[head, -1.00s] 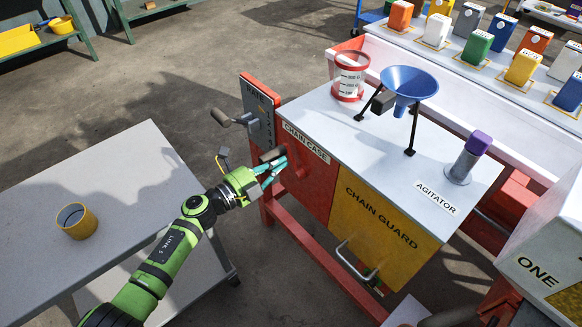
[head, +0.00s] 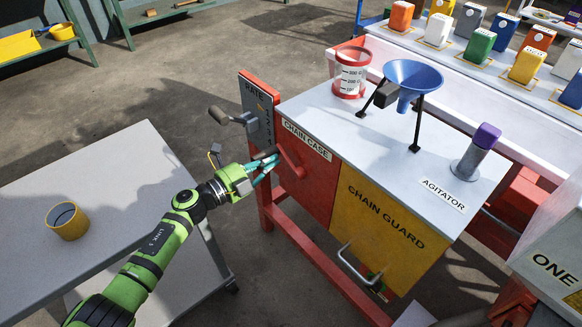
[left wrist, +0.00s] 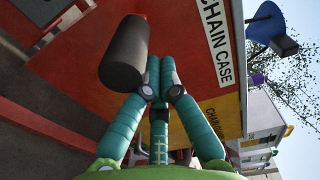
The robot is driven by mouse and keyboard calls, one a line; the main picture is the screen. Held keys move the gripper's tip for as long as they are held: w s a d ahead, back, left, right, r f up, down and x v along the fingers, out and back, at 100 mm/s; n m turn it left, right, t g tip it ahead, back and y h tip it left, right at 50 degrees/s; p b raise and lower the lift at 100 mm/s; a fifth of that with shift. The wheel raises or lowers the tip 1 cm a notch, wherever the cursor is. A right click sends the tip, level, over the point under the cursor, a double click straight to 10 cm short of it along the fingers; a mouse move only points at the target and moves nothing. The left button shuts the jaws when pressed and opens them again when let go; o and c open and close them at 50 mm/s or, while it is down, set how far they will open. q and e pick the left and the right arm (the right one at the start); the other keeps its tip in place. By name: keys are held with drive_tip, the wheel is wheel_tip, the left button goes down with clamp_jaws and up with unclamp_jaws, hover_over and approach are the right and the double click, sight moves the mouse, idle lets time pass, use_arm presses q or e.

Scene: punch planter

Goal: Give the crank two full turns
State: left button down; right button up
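The crank (head: 291,161) is a red arm on the red chain case (head: 318,185), with a dark cylindrical handle (head: 266,152). The black handle (left wrist: 125,55) is large in the left wrist view, left of my fingertips. My left gripper (head: 272,165) is just below the handle in the head view. Its teal fingers (left wrist: 158,75) are drawn together, with nothing visible between them. They lie beside the handle, close to it; I cannot tell whether they touch it. My right gripper is not in view.
A second dark-knobbed lever (head: 232,120) juts from the grey plate above the crank. A grey table (head: 120,180) with a yellow cup (head: 69,221) lies left of my arm.

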sight(259, 154)
use_arm(q)
drive_tip(key=shift+w+a+r+t+b, duration=0.15)
drive_tip(key=shift+w+a+r+t, duration=0.15)
drive_tip(key=shift+w, duration=0.2)
drive_tip(key=shift+w+a+r+t+b, duration=0.15)
drive_tip(key=shift+w+a+r+t, duration=0.05)
drive_tip(key=shift+w+a+r, duration=0.2)
drive_tip(key=shift+w+a+f+b, duration=0.3)
drive_tip(key=shift+w+f+b, duration=0.15)
drive_tip(key=shift+f+b, duration=0.55)
drive_tip(key=shift+a+r+b, duration=0.1)
drive_tip(key=shift+b, duration=0.35)
drive_tip(key=shift+r, duration=0.2)
drive_tip(key=shift+w+r+p, duration=0.1)
drive_tip(key=shift+r+p, duration=0.4)
drive_tip(key=shift+p, duration=0.45)
drive_tip(key=shift+a+f, duration=0.15)
drive_tip(key=p+v, duration=0.2)
drive_tip(key=v, duration=0.6)
drive_tip(key=shift+s+f+p, duration=0.2)
drive_tip(key=shift+s+p, duration=0.15)
drive_tip(key=shift+p, duration=0.05)
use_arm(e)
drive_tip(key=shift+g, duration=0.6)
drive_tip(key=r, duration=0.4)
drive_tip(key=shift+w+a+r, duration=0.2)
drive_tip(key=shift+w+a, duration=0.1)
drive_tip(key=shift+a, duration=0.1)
